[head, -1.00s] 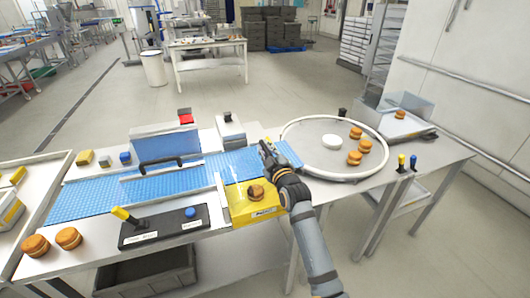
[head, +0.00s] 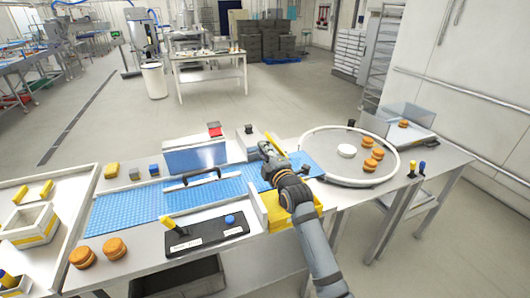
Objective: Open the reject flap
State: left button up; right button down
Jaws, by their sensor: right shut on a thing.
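My right gripper (head: 266,150) is at the far edge of the blue belt (head: 128,208), near its right end. It is shut on a small yellow handle (head: 275,141), which shows just past the fingers; the hold itself is mostly hidden. I cannot make out the flap panel behind my wrist. The yellow reject bin (head: 285,222) stands at the near side of the belt, largely covered by my right arm, so its label and contents are hidden. My left gripper is out of view.
A round turntable (head: 327,166) with filled rounds (head: 370,165) and a white disc stands at the right. A black control panel (head: 207,236) with a yellow lever lies in front of the belt. Two rounds (head: 83,258) sit at the near left. A black-handled guard (head: 192,180) spans the belt.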

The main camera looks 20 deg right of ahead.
jog(key=shift+a+r, duration=0.15)
jog(key=shift+a, duration=0.3)
jog(key=c, duration=1.3)
grip_release()
jog(key=shift+c, duration=0.2)
jog(key=s, duration=1.2)
jog(key=shift+d, duration=0.15)
